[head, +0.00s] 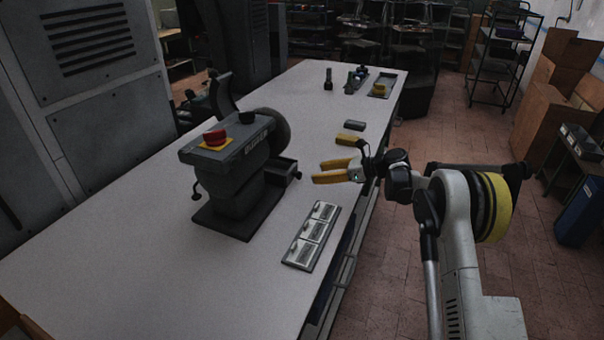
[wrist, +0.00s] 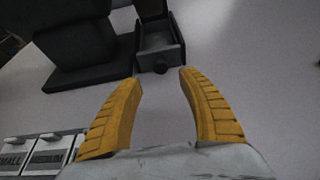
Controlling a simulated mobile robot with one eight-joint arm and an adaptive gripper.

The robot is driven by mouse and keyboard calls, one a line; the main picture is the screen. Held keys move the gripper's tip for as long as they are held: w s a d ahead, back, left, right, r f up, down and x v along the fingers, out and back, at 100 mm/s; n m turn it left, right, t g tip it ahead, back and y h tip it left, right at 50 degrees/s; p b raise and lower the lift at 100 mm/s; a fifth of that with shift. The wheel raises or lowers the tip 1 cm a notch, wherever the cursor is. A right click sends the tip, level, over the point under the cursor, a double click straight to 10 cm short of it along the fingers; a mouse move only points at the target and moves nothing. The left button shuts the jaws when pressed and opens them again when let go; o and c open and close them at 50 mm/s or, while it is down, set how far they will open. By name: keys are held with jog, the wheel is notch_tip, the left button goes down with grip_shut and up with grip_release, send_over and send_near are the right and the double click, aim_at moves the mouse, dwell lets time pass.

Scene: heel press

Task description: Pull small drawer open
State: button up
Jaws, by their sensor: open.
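The small drawer (head: 283,168) is a dark box low on the side of the grey bench machine (head: 235,165). In the wrist view the drawer (wrist: 158,42) juts out from the machine, part of its open top showing, with a round dark knob (wrist: 160,66) on its front. I cannot tell how far it is pulled out. My gripper (head: 316,172) is open, its yellow fingers pointing at the drawer front. In the wrist view my gripper (wrist: 160,79) has the knob centred just beyond the fingertips, and nothing is between the fingers.
A labelled tray (head: 312,237) lies on the white table (head: 130,230) in front of the machine; it also shows in the wrist view (wrist: 40,150). A red button (head: 215,136) tops the machine. A yellow-topped block (head: 349,139) and dark block (head: 354,125) lie farther back.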

aim_at(301, 175)
jog(key=b+x, duration=0.1)
jog(key=x, duration=0.7)
jog(key=shift+w+a+f+b, duration=0.15)
jog(key=shift+a+b, duration=0.15)
